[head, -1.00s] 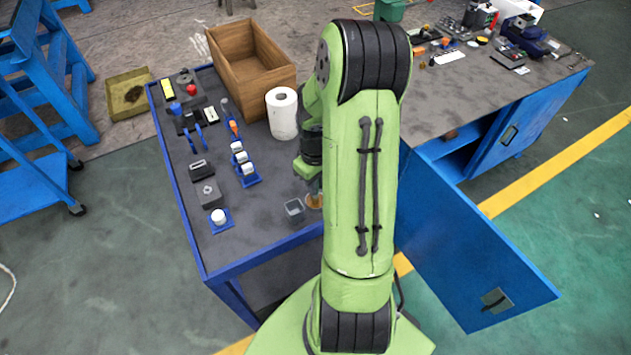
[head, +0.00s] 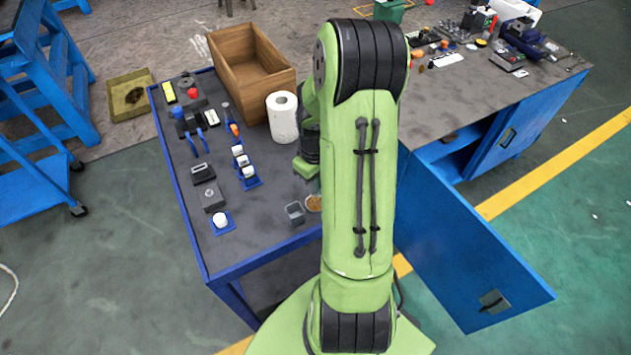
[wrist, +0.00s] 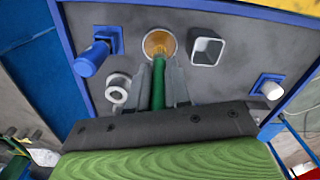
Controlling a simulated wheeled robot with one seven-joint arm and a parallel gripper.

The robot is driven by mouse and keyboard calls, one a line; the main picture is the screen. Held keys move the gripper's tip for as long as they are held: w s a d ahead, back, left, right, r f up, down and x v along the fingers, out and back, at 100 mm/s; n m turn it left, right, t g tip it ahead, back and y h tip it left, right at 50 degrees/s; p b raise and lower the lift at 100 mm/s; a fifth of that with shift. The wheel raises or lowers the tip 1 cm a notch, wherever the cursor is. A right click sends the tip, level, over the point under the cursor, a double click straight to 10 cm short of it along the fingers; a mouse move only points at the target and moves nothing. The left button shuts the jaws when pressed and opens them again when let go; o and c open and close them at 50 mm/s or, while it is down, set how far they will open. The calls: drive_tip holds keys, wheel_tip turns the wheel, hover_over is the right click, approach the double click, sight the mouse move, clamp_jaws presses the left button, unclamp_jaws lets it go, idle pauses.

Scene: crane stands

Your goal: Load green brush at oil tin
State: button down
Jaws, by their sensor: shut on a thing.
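My gripper (wrist: 161,92) is shut on the green brush (wrist: 158,82) by its handle. The brush points away from my palm toward the oil tin (wrist: 158,44), a round tin with amber contents. In the wrist view the brush's far end overlaps the tin's near rim; I cannot tell whether it is inside or just above. In the head view the oil tin (head: 313,204) stands near the bench's front edge, partly behind my arm, which also hides most of the gripper and brush.
A square grey cup (wrist: 207,48) stands close beside the tin. A white ring-shaped roll (wrist: 118,88), a blue-handled item (wrist: 92,58) and a white knob on a blue base (wrist: 272,88) are around it. A wooden crate (head: 250,75) and paper roll (head: 283,117) stand further back.

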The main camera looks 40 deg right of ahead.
drive_tip(key=shift+r+p, duration=1.8)
drive_tip(key=shift+r, duration=0.8)
drive_tip(key=shift+f, duration=0.1)
